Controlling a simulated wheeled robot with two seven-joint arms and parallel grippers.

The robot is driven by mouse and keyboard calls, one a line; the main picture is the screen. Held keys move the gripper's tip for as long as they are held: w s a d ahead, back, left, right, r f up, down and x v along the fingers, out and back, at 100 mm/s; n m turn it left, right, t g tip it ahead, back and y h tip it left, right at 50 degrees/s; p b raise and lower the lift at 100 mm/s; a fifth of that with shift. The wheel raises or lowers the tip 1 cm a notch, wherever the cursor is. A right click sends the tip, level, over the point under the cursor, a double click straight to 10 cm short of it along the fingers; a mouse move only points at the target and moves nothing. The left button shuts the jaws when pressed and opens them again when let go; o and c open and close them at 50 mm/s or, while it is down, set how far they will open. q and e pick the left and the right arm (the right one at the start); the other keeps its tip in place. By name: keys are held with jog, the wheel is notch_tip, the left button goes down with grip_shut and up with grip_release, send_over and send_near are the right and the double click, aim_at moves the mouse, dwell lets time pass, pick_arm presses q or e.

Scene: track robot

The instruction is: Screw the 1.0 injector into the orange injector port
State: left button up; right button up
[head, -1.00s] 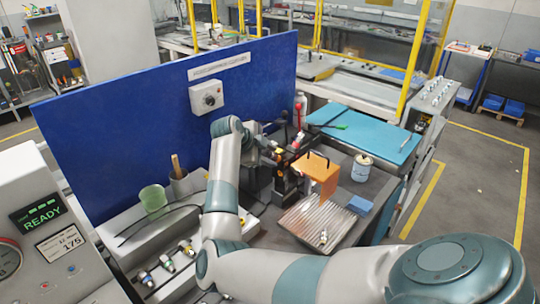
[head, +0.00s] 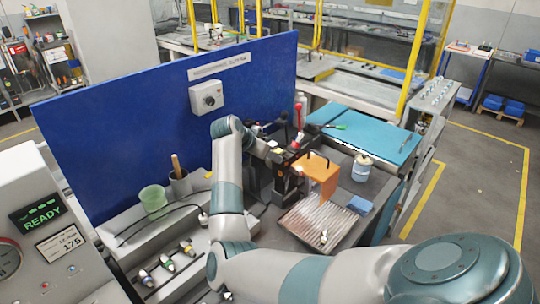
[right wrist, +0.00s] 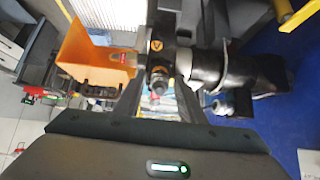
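My right gripper (head: 283,160) is at the dark fixture (head: 289,181) on the bench, left of an orange block-like part (head: 320,175). In the right wrist view its two dark fingers (right wrist: 160,100) stand on either side of a small dark rounded part (right wrist: 158,78). I cannot tell whether they grip it. The orange part (right wrist: 88,50) shows there to the left, open-topped, beside the fixture. The orange injector port cannot be made out for certain. Several small injectors (head: 167,264) lie on the grey bench at lower left; their labels are unreadable. My left gripper is out of view.
A ribbed metal tray (head: 310,222) with a small part (head: 324,237) is in front of the fixture. A pale can (head: 361,168) and blue block (head: 360,205) stand to the right. A blue panel (head: 130,120) closes off the back. A green cup (head: 153,198) stands at left.

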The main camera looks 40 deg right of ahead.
jog(key=shift+c, duration=0.6)
dwell(0.3)
grip_shut()
jog(key=shift+f+m+b, duration=0.2)
jog(key=shift+m+b, duration=0.85)
jog(key=shift+m, duration=0.35)
jog(key=shift+m+b, duration=1.65)
jog(key=shift+m, duration=0.35)
jog(key=shift+m+b, duration=2.25)
jog(key=shift+m, duration=0.15)
jog(key=shift+r, duration=0.1)
